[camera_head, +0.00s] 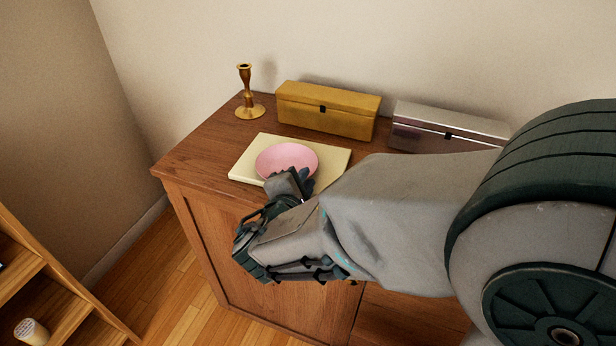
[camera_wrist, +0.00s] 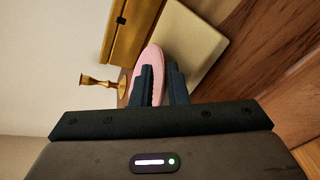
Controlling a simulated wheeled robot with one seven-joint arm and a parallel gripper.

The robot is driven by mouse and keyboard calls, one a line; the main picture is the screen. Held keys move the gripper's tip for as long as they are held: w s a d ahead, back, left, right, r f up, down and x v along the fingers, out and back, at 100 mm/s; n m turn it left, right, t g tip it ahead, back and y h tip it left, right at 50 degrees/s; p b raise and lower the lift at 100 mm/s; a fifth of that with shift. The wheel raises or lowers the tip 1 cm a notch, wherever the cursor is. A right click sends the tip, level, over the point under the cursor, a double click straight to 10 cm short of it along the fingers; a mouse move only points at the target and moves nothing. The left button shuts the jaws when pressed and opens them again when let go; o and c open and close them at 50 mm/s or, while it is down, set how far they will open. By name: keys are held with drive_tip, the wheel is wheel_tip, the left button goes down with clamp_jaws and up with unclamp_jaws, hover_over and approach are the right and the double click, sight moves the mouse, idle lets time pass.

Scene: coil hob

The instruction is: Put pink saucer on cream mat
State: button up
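The pink saucer (camera_head: 287,158) shows over the cream mat (camera_head: 241,173) on the wooden cabinet top, looking roughly level in the head view. My gripper (camera_head: 291,184) is at the saucer's front rim. In the wrist view the saucer (camera_wrist: 152,58) is seen nearly edge-on, and its rim lies between the two dark fingers (camera_wrist: 162,84). The fingers are close together with the rim between them, one on each side. The mat (camera_wrist: 200,40) shows to the right of the fingers in that view. I cannot tell whether the saucer touches the mat. The gripper hides part of the saucer's front.
A brass candlestick (camera_head: 245,92) stands at the back left corner. A gold box (camera_head: 327,110) and a silver-and-dark box (camera_head: 445,128) stand along the wall behind the mat. Bare wood (camera_head: 198,158) lies left of the mat. A wooden shelf (camera_head: 50,283) is at lower left.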

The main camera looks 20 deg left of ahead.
drive_tip(key=v, duration=1)
drive_tip(key=shift+s+p, duration=0.15)
drive_tip(key=shift+p, duration=0.25)
drive_tip(key=shift+r, duration=0.1)
